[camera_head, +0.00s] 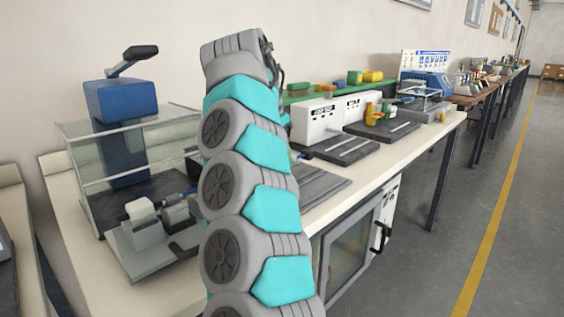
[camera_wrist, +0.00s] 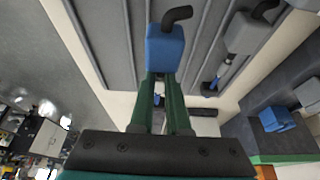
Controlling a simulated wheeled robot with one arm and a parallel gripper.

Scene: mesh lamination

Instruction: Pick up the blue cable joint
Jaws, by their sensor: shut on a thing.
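The blue cable joint (camera_wrist: 165,48) shows in the wrist view as a blue block with a bent black tube at its far end. My gripper (camera_wrist: 163,76) has two dark green fingers, closed on the near end of the blue block. The joint is in front of a grey grooved plate (camera_wrist: 100,28); I cannot tell whether it touches the plate. In the head view my arm stands in front of the bench and hides the gripper and the joint.
A grey block (camera_wrist: 247,33) with a black hook is right of the joint. Another blue piece (camera_wrist: 277,118) lies farther right. In the head view, a glass-sided machine (camera_head: 85,150) is left of my arm and a white box (camera_head: 315,120) right. The floor aisle (camera_head: 525,190) is clear.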

